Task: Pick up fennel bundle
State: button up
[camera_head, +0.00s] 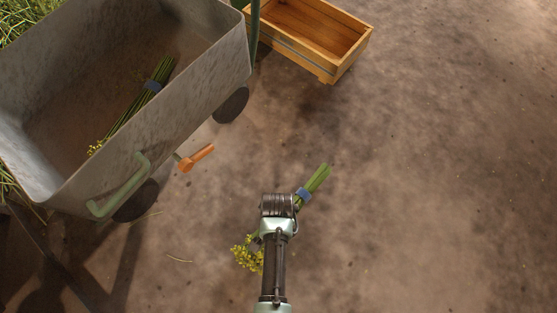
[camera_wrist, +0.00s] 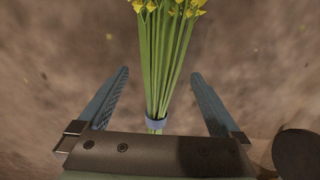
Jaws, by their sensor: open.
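A fennel bundle (camera_head: 317,179) with green stalks, yellow flower heads and a blue band lies slantwise under my gripper (camera_head: 278,205) in the head view, which hides its middle. Its flowers (camera_head: 247,254) show at the lower left. In the wrist view the bundle (camera_wrist: 163,65) runs between the two fingers of my gripper (camera_wrist: 161,73), flowers at the top and band near the palm. The fingers are open, with a gap on each side of the stalks. A second fennel bundle (camera_head: 130,105) with a blue band lies inside the grey metal cart (camera_head: 175,128).
The cart stands at the upper left, with a green handle (camera_head: 122,190), dark wheels (camera_head: 231,105) and an orange lever (camera_head: 197,157) on its near side. An empty wooden crate (camera_head: 345,65) stands at the top. The brown ground on the right is clear.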

jog(key=shift+w+d+f+b, duration=0.1)
jog(key=shift+w+f+b, duration=0.1)
jog(key=shift+f+b, duration=1)
jog(key=shift+w+f+b, duration=0.15)
jog(key=shift+f+b, duration=0.9)
jog(key=shift+f, duration=0.1)
jog(key=shift+r, duration=0.1)
jog(key=c, duration=1.4)
